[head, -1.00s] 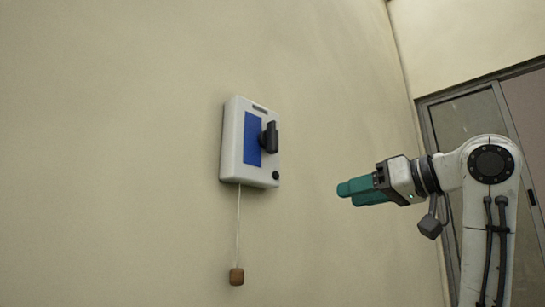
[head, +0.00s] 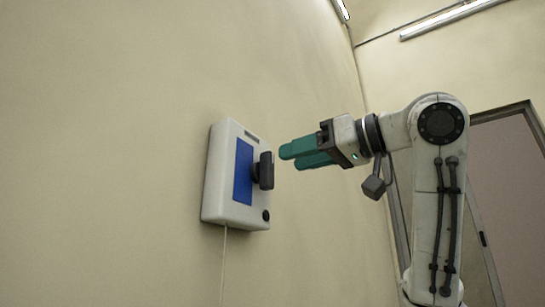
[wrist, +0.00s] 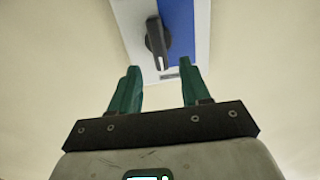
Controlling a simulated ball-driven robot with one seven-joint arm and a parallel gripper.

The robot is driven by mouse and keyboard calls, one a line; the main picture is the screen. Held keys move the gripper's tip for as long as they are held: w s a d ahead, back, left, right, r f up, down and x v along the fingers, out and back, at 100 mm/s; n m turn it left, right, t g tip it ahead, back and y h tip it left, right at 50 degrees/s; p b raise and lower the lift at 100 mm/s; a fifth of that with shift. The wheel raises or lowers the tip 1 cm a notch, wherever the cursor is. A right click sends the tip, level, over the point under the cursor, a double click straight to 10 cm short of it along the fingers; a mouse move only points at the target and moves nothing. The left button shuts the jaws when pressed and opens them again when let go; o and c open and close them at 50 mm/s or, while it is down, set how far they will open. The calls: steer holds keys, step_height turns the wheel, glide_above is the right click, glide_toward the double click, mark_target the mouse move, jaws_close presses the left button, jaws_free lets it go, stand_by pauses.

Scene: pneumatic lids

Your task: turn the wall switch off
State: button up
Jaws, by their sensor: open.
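The wall switch (head: 215,180) is a white box on the wall with a blue panel (head: 243,172) and a black knob (head: 264,170) standing out from it. In the wrist view the knob (wrist: 157,38) shows beyond my fingertips, roughly between them and a little above, beside the blue panel (wrist: 178,22). My gripper (head: 290,156) has teal fingers and is just right of the knob in the head view, apart from it. The fingers (wrist: 161,72) are spread with nothing between them in the wrist view.
A thin pale cord (head: 223,262) hangs from the bottom of the box. A small black button (head: 266,215) sits at the box's lower right. A doorway (head: 505,190) is at the far right. The wall around the box is bare.

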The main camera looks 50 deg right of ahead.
mark_target(272, 163)
steer(key=w+p, duration=0.1)
steer(key=w, duration=0.4)
steer(key=shift+w+a+p, duration=0.1)
steer(key=shift+w+p, duration=0.25)
steer(key=shift+w, duration=0.05)
jaws_close()
